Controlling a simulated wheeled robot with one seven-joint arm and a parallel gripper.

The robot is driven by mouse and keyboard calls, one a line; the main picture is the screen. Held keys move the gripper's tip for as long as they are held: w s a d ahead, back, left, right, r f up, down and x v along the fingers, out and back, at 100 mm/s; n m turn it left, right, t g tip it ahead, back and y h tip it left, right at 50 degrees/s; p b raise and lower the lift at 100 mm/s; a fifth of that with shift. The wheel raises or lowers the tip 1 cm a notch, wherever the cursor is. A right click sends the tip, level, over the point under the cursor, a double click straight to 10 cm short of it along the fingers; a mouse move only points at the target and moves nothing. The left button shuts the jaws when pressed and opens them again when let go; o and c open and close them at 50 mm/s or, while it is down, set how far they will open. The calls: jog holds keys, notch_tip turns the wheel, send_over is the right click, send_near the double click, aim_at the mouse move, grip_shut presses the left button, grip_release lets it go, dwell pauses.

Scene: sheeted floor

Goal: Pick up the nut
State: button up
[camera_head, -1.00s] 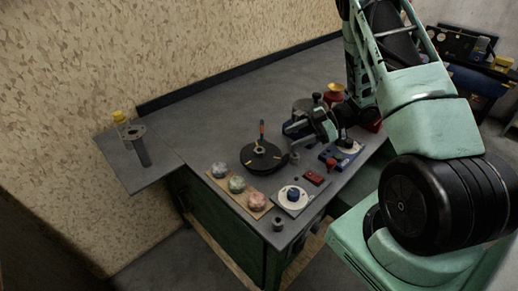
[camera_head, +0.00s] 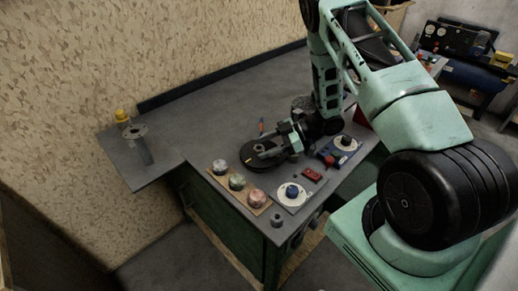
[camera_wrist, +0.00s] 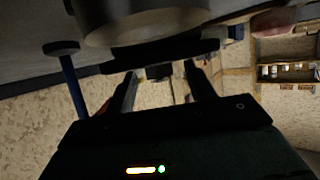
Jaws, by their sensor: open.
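A small grey metal piece with a hole, which looks like a nut (camera_head: 277,219), sits at the near corner of the workbench. It stands apart from my gripper. My gripper (camera_head: 286,150) is low over the bench beside the black round disc (camera_head: 256,155) and covers part of it. In the wrist view my gripper (camera_wrist: 160,78) has its two dark fingers spread. A small dark block (camera_wrist: 158,72) shows between or beyond them; I cannot tell what it is. A large grey rounded body (camera_wrist: 140,22) fills the top of that view.
Colored lumps on a board (camera_head: 237,183), a white dial plate (camera_head: 292,194), a red block (camera_head: 312,174) and a blue device (camera_head: 340,150) crowd the near bench. A grey post (camera_head: 140,145) stands on the left wing. The bench's back left (camera_head: 215,95) is clear.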

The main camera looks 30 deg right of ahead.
jog(key=c, duration=1.1)
jog(key=shift+r, duration=0.1)
